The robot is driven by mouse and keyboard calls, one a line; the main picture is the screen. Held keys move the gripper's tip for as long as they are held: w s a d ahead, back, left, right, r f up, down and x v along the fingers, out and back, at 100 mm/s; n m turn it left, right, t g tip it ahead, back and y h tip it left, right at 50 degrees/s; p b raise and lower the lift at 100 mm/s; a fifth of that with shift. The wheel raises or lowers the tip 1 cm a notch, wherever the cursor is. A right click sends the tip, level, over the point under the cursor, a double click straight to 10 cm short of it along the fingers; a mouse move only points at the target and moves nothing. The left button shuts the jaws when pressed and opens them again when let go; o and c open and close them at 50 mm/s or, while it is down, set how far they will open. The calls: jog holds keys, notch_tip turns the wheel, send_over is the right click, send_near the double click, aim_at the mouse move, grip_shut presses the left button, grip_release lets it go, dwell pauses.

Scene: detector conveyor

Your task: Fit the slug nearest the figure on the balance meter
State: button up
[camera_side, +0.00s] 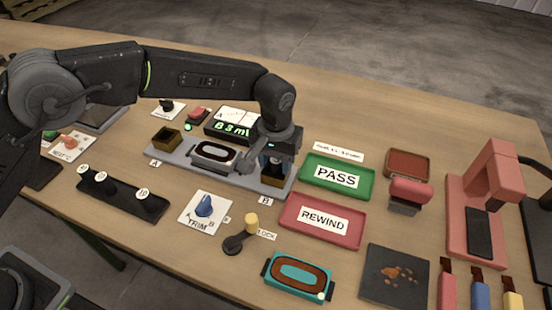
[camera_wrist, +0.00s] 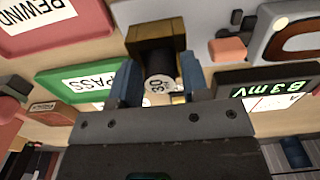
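The balance meter (camera_side: 230,128) reads "B 3 mV" in green at the back of the bench; its display (camera_wrist: 262,86) also shows in the wrist view. My gripper (camera_side: 271,160) is over the square brass cup at the B end of the grey base. In the wrist view my gripper (camera_wrist: 160,82) is shut on a dark slug (camera_wrist: 158,72) with a white end marked "30". The slug is at the mouth of the B cup (camera_wrist: 155,38); its depth is hidden. Other white-topped slugs (camera_side: 144,194), one marked "10", stand in the black rack (camera_side: 123,201).
The A cup (camera_side: 167,139) looks empty. A detector strip carrier (camera_side: 214,154) sits between the cups. The TRIM knob (camera_side: 204,206), LOCK lever (camera_side: 240,240), PASS tray (camera_side: 337,178) and REWIND tray (camera_side: 321,222) lie nearby. A teal carrier (camera_side: 298,276) is at the front.

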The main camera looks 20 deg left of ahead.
jog(key=shift+o, duration=0.9)
notch_tip(320, 180, up, 12)
jog(key=shift+r, duration=0.2)
